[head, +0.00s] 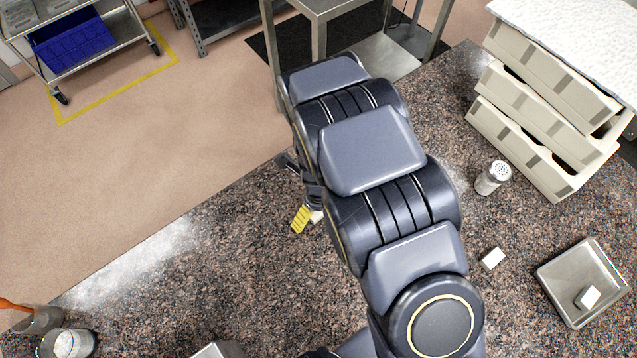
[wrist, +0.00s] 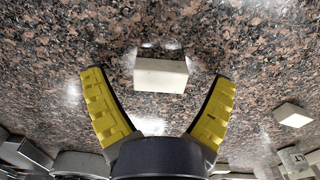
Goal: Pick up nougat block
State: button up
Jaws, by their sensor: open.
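A small cream nougat block (wrist: 161,76) lies on the speckled counter in the wrist view. It sits just beyond and between the two yellow fingertips of my gripper (wrist: 159,75), which are spread open and empty. In the head view, one yellow finger of my gripper (head: 302,219) shows at the left of my arm, with a bit of the block (head: 317,217) beside it. My arm hides the rest of both. A second cream block (head: 492,259) lies on the counter to the right, and a third (head: 587,297) lies in a metal tray (head: 556,267).
A shaker (head: 493,178) stands right of my arm, before stacked beige crates (head: 520,148). Containers (head: 68,345) stand at the lower left. The counter left of my gripper is clear apart from white powder (head: 140,262). The counter's edge runs close behind my gripper.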

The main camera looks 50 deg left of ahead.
jog(key=c, duration=1)
jog(key=shift+r, duration=0.1)
notch_tip(320, 180, up, 10)
jog(key=shift+f, duration=0.1)
